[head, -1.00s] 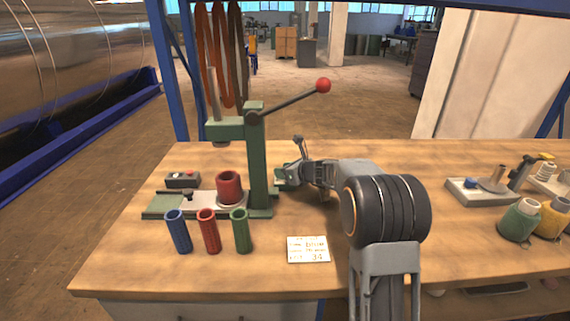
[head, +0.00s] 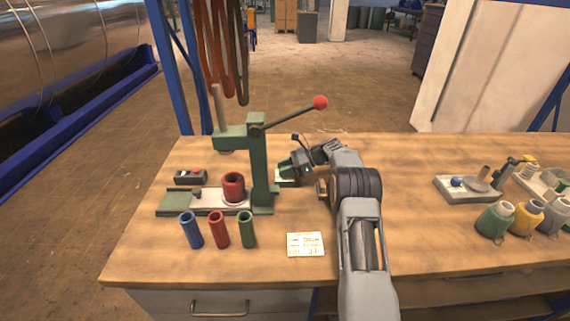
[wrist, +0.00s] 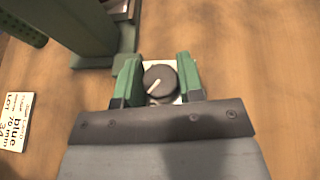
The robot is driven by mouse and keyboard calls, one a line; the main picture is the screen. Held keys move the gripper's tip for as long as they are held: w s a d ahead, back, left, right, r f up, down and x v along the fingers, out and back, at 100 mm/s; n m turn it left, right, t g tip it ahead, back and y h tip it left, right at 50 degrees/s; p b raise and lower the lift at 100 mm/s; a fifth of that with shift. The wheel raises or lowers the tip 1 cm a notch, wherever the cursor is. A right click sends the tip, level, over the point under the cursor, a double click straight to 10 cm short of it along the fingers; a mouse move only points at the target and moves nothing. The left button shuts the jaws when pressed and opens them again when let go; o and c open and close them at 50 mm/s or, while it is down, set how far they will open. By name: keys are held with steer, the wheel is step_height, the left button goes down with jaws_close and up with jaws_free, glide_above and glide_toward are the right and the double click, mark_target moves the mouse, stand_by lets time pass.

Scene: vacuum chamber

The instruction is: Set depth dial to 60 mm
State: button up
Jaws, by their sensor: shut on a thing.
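The depth dial (wrist: 160,83) is a dark round knob with a pale pointer line, on a small white plate beside the press base. In the wrist view the pointer runs toward the lower left; no scale marks are readable. My gripper (wrist: 158,80) has its two green fingers on either side of the dial, shut on it. In the head view my gripper (head: 290,168) reaches the right side of the green press (head: 258,165) and hides the dial. The press has a lever with a red ball (head: 320,102).
A red cylinder (head: 233,187) sits on the press bed. Blue, red (head: 219,230) and green tubes stand in front. A printed card (head: 305,244) lies on the bench; in the wrist view it reads blue and 70 mm.

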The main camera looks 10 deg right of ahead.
steer(key=shift+n+g+p, duration=0.4)
steer(key=shift+n+g, duration=0.3)
steer(key=shift+g, duration=0.1)
steer(key=shift+n+g, duration=0.3)
steer(key=shift+g, duration=0.1)
steer(key=o, duration=0.9)
